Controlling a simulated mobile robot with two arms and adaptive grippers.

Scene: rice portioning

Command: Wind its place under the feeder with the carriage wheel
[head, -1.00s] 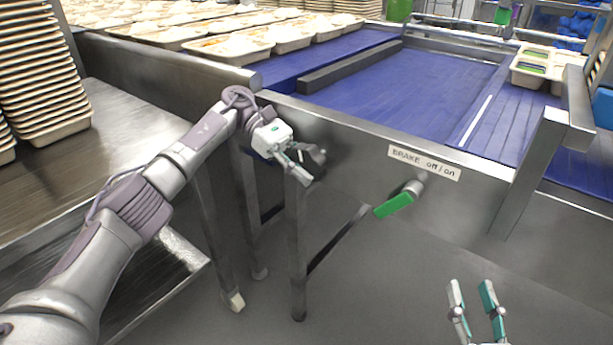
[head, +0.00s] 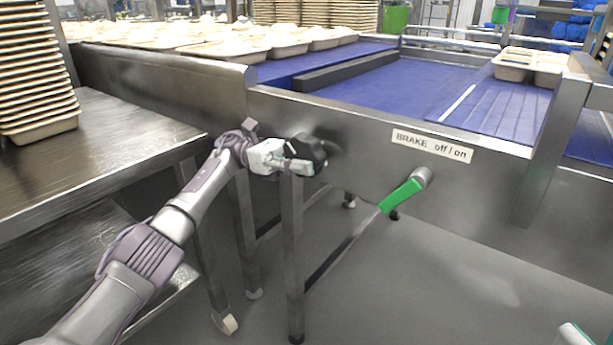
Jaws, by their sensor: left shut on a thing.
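The dark carriage wheel (head: 317,150) sits on the steel side panel of the conveyor, left of the brake label. My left gripper (head: 302,167) is at the wheel, with its fingers pointing right, and is shut on it. The gripper partly covers the wheel, so the exact grip is hard to see. Only a tip of my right gripper (head: 573,334) shows at the bottom right corner, well away from the wheel. I cannot identify the feeder in this view.
A green brake lever (head: 402,195) hangs down to the left below the "BRAKE off / on" label (head: 432,145). A steel table (head: 120,130) with stacked trays (head: 38,75) stands left.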

